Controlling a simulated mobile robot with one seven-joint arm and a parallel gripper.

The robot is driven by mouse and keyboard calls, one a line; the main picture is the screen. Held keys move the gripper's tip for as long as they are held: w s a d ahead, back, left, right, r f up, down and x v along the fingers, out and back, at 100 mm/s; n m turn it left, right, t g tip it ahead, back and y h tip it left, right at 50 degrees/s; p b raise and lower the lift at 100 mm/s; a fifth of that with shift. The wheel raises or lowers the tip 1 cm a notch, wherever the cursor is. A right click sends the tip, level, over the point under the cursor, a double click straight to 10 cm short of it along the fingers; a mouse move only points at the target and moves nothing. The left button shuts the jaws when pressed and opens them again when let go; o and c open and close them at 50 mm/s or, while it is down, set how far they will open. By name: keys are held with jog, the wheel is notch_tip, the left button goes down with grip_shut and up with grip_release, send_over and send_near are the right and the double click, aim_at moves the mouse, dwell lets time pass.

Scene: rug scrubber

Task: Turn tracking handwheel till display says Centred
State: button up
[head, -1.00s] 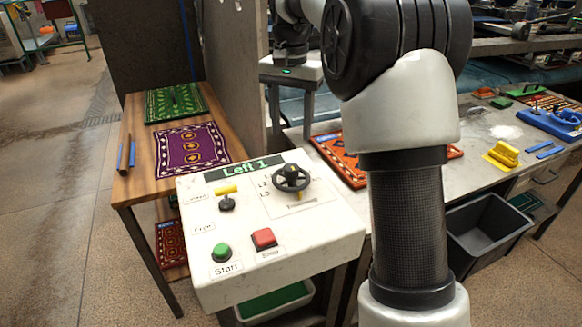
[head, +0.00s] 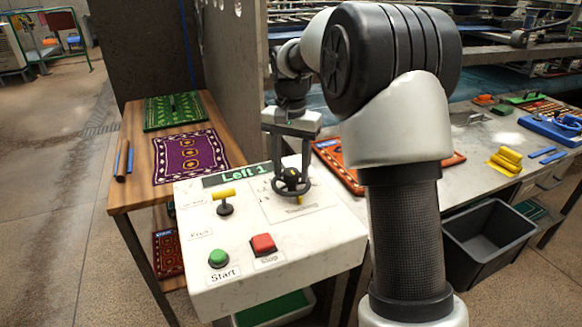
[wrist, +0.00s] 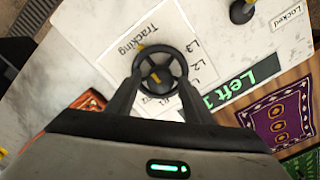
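The black tracking handwheel (head: 291,182) with a yellow mark sits on the white control panel (head: 330,232). The green-lettered display (head: 244,174) reads "Left 1"; it also shows in the wrist view (wrist: 241,82). My gripper (head: 291,170) points down over the handwheel. In the wrist view its two fingers (wrist: 160,84) are spread apart, one on each side of the wheel (wrist: 160,70). The fingertips are close to the rim; I cannot tell whether they touch it. The wheel hub and its yellow mark show between the fingers.
A yellow-topped lever (head: 224,198), a green Start button (head: 218,258) and a red Stop button (head: 263,244) are on the same panel, near the wheel. A wooden table (head: 138,193) with rugs stands behind left. A grey partition (head: 233,80) rises behind the panel.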

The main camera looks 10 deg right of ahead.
jog(key=c, duration=0.8)
jog(key=shift+r+p, duration=0.1)
jog(key=shift+p, duration=0.25)
jog(key=shift+r+m+p, duration=0.1)
jog(key=shift+m+p, duration=0.7)
jog(key=shift+m, duration=0.3)
jog(key=shift+m+p, duration=1.25)
jog(key=shift+m, duration=0.45)
jog(key=shift+f, duration=0.2)
jog(key=o, duration=1)
